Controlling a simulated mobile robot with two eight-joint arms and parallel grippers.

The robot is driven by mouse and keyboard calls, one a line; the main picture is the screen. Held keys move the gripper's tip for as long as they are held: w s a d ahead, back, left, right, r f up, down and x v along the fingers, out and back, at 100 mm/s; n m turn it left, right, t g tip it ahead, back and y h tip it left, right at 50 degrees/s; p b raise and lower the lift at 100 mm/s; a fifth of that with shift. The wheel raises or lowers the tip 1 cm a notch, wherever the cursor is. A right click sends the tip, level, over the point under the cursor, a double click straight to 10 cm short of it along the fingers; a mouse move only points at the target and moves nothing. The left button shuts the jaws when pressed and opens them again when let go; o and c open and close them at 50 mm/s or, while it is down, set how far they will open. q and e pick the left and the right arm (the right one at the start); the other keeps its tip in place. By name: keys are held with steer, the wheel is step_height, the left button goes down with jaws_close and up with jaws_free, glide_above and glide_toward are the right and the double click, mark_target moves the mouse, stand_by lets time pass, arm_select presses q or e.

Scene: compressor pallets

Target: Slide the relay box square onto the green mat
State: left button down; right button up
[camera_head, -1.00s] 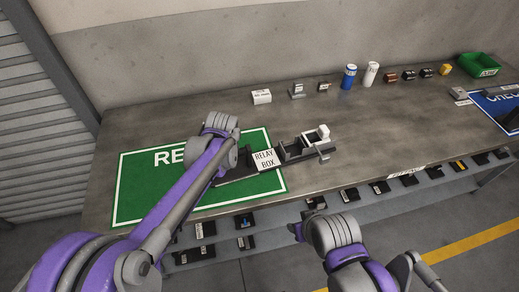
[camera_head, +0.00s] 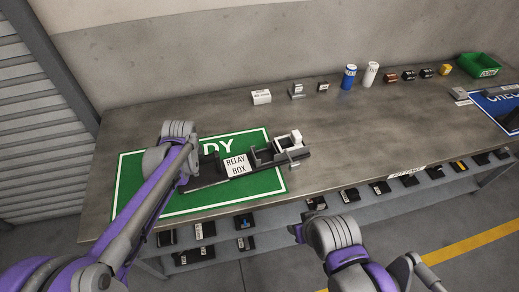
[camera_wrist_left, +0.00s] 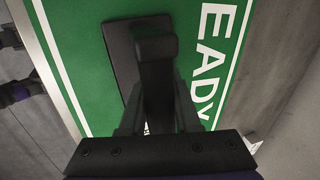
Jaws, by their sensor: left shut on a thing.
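The relay box (camera_head: 236,167) is a long dark base with a white "RELAY BOX" label and grey and white parts at its right end. It lies on the green mat (camera_head: 240,195), tilted relative to the mat's edges, and its right end reaches past the mat's right border. My left gripper (camera_wrist_left: 157,80) is shut on a black upright part at the box's left end. In the left wrist view, the black base (camera_wrist_left: 122,55) shows on the mat beside the white lettering. In the head view my left arm hides much of that grip.
Behind the mat stand a white box (camera_head: 261,97), small grey and dark parts, a blue can (camera_head: 349,77) and a white can (camera_head: 370,74). A green bin (camera_head: 479,65) and blue mat (camera_head: 500,105) are at right. The table between is clear.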

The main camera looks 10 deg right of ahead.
arm_select(q)
steer(key=shift+a+f, duration=0.1)
steer(key=shift+a, duration=3.2)
steer(key=c, duration=1)
jaws_free()
steer(key=o, duration=0.5)
steer(key=shift+w+f, duration=0.1)
steer(key=shift+c, duration=0.2)
steer(key=shift+d, duration=0.1)
steer(key=v, duration=1.2)
